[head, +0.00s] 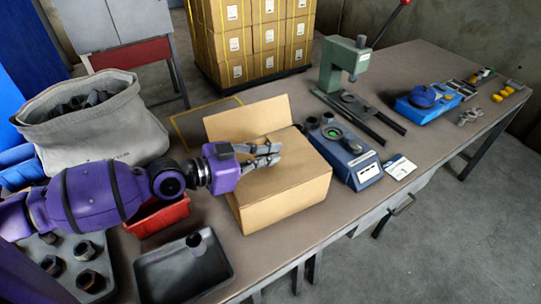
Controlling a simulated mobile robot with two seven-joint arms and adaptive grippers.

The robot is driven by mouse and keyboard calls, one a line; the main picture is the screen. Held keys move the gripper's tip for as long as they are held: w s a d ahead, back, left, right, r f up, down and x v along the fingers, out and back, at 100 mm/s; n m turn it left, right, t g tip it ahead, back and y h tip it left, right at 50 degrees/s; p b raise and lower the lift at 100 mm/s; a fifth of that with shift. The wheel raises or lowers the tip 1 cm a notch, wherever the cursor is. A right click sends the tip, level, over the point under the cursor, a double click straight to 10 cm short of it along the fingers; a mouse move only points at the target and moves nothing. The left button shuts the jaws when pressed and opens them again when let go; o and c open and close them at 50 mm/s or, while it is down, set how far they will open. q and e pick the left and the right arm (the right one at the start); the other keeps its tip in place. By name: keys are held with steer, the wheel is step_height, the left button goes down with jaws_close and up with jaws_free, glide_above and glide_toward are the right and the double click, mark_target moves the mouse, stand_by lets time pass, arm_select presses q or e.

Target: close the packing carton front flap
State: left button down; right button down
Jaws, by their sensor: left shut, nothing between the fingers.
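The packing carton (290,200) is a brown cardboard box on the middle of the bench. One flap at its far side (248,118) stands up, tilted back. The near part of its top (290,175) looks covered by a panel lying about flat, which I take to be the front flap. My left gripper (272,154) reaches in from the left over the carton top, with its fingers shut and empty. It is at or just above the top; I cannot tell whether it touches. It hides part of the top and the left edge. My right gripper is not in view.
A blue device (345,155) stands close to the carton's right, with a green press (345,60) behind it. A red bin (157,216) and a dark tray (183,270) lie to the left. A grey fabric bin (95,130) stands at back left. Stacked cartons (250,40) stand behind.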

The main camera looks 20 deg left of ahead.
arm_select(q)
steer(key=shift+a+f, duration=0.1)
steer(key=shift+f, duration=0.15)
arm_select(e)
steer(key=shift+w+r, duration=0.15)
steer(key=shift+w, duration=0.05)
